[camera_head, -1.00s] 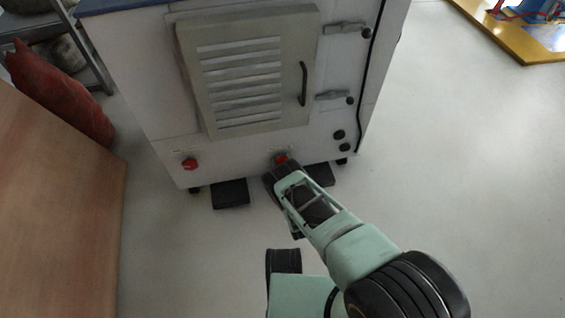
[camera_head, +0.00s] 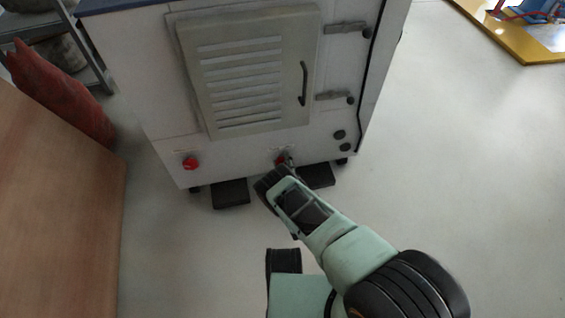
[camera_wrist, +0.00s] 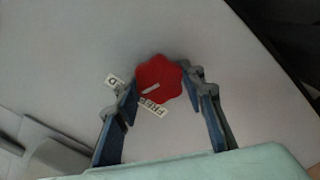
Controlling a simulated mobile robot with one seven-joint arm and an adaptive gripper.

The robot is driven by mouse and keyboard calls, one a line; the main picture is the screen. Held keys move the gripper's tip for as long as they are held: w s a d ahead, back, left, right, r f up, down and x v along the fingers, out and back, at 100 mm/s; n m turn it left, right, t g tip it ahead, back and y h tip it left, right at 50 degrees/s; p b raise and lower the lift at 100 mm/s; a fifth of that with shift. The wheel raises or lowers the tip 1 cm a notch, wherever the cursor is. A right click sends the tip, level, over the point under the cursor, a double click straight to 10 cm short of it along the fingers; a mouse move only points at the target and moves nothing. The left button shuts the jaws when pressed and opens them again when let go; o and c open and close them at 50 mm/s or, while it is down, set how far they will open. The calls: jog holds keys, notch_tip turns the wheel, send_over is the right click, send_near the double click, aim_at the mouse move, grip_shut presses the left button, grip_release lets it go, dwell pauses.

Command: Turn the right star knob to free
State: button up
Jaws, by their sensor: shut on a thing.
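The right star knob (camera_head: 281,160) is red and sits low on the front of the white cabinet, partly hidden by my gripper (camera_head: 285,163) in the head view. In the wrist view the knob (camera_wrist: 159,82) shows as a red lobed disc with a pale pointer line. My gripper's fingers (camera_wrist: 163,92) stand on both sides of the knob, shut on it. A label reading FREE (camera_wrist: 153,107) lies just below the knob, close to the pointer line's lower end. Another label (camera_wrist: 114,82), ending in D, is partly hidden by the left finger.
The left red knob (camera_head: 190,164) is on the same panel. A louvred door (camera_head: 205,100) with a dark handle is above. Two dark pedals (camera_head: 230,193) lie on the floor below.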

aim_at(280, 140)
jog(key=n, duration=0.3)
jog(key=shift+w+n, duration=0.1)
jog(key=shift+n, duration=0.3)
jog(key=n, duration=0.4)
jog(key=shift+n, duration=0.3)
jog(key=n, duration=0.4)
jog(key=shift+f, duration=0.1)
jog(key=shift+n, duration=2.1)
jog(key=o, duration=1.2)
jog(key=shift+c, duration=0.2)
notch_tip(280, 140, up, 9)
jog(key=shift+a+f, duration=0.1)
jog(key=shift+f, duration=0.05)
jog(key=shift+r, duration=0.6)
